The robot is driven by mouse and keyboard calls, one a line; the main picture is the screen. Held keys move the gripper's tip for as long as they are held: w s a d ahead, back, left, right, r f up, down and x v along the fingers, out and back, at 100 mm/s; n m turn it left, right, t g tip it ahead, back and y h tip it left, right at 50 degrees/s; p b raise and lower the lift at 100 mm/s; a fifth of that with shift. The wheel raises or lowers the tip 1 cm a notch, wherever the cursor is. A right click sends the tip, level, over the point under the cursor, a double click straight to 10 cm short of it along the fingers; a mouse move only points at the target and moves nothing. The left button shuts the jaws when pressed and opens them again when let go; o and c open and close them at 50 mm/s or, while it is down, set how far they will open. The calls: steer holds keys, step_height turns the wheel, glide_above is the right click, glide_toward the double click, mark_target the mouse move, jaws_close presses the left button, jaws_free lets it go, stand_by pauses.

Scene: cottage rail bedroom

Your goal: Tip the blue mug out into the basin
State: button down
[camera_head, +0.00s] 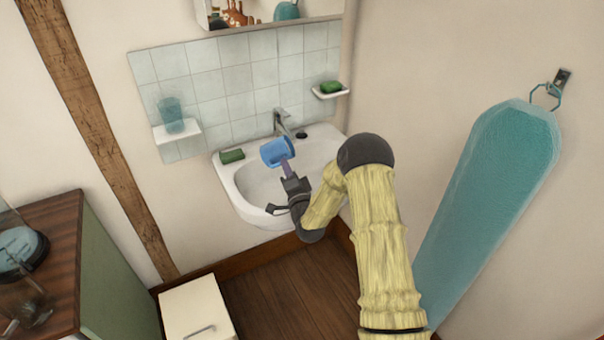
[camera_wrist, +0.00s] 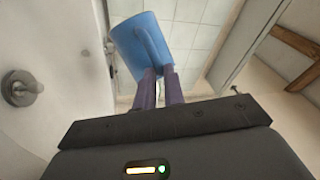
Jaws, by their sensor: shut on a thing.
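The blue mug (camera_head: 274,152) is held in the air over the white basin (camera_head: 262,186), in front of the tap. It is tilted on its side, and I cannot see whether anything is inside it. My gripper (camera_head: 287,168) is shut on the mug from the near side, with purple fingers. In the wrist view the mug (camera_wrist: 141,47) shows past the fingertips, and my gripper (camera_wrist: 158,82) closes on its handle. The basin's inside is partly hidden by my wrist.
A tap (camera_head: 281,120) stands at the basin's back. A green soap bar (camera_head: 232,156) lies on the left rim. A glass (camera_head: 171,114) stands on a small left shelf, and another soap (camera_head: 330,87) lies on a right shelf. A teal ironing board (camera_head: 490,190) hangs on the right wall.

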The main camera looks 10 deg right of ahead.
mark_target(272, 161)
steer(key=n, duration=0.2)
steer(key=n+g+b, duration=0.1)
steer(key=a+f+n, duration=0.1)
steer(key=n, duration=0.1)
steer(key=shift+f+n+g+y, duration=0.1)
steer(key=shift+n+g+y, duration=0.2)
steer(key=shift+w+a+f+n+g+b, duration=0.1)
steer(key=shift+a+f+n+g+b, duration=0.1)
steer(key=shift+a+n, duration=0.2)
steer(key=shift+w+a+f+n+g+b, duration=0.1)
steer(key=shift+a+n+g+b, duration=0.1)
steer(key=shift+a+n, duration=0.2)
steer(key=shift+w+a+n+g+h, duration=0.2)
steer(key=shift+a+n+g, duration=0.3)
steer(key=shift+a+n, duration=0.7)
steer(key=shift+w+a+n+g+h, duration=0.15)
steer(key=shift+a+n+g, duration=0.35)
steer(key=shift+a+n, duration=0.7)
steer(key=shift+s+d, duration=0.1)
steer(key=shift+d, duration=0.15)
